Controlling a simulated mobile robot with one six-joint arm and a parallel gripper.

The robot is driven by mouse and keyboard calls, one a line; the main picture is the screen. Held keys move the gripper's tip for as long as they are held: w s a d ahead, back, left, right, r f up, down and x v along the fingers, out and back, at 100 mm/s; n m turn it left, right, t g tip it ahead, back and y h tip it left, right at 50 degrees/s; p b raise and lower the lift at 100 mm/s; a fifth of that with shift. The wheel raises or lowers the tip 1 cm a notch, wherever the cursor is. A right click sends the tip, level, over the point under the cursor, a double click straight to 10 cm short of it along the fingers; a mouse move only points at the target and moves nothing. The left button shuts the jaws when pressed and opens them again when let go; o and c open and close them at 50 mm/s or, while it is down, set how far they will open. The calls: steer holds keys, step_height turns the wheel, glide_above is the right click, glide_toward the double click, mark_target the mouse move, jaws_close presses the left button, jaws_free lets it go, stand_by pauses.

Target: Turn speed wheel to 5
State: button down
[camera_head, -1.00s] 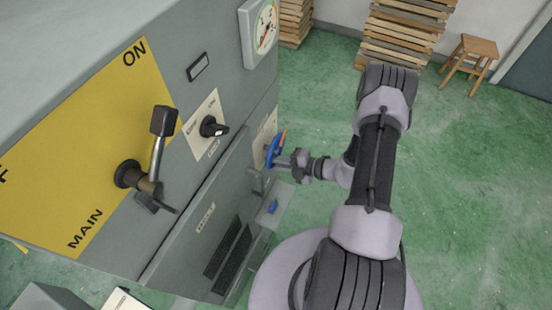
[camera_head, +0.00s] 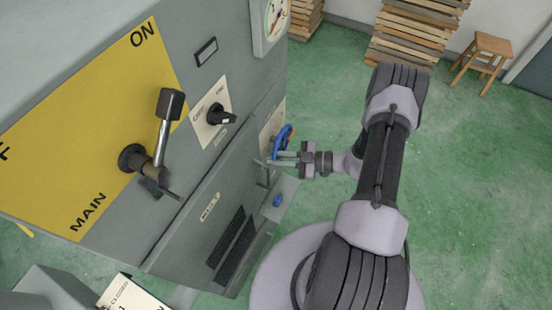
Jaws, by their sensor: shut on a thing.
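The speed wheel (camera_head: 284,137) is a blue wheel on the right part of the grey cabinet face, seen nearly edge-on. A small orange part shows at its upper right edge. My gripper (camera_head: 280,160) reaches it from the right and is shut on its lower rim. The fingers partly hide the wheel's lower part. The pale plate (camera_head: 268,130) behind the wheel shows only in part, and no number can be read on it.
A yellow MAIN panel (camera_head: 60,150) with a lever (camera_head: 163,135), a black knob (camera_head: 220,117) and a round gauge (camera_head: 276,18), cut off at the top, are on the cabinet. A blue item (camera_head: 277,201) sits below the wheel.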

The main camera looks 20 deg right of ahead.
steer(key=shift+s+a+r+m+t+y+b, duration=0.15)
steer(key=shift+r+m+y, duration=0.3)
steer(key=shift+m, duration=0.6)
steer(key=shift+s+a+r+m+t+y+b, duration=0.15)
steer(key=shift+r+m+y+b, duration=0.1)
steer(key=shift+r+m, duration=0.6)
steer(key=shift+w+d+f+m, duration=0.1)
steer(key=shift+f+m, duration=0.05)
steer(key=shift+m, duration=0.15)
steer(key=c, duration=1.7)
jaws_free()
steer(key=v, duration=1.7)
steer(key=shift+d, duration=0.2)
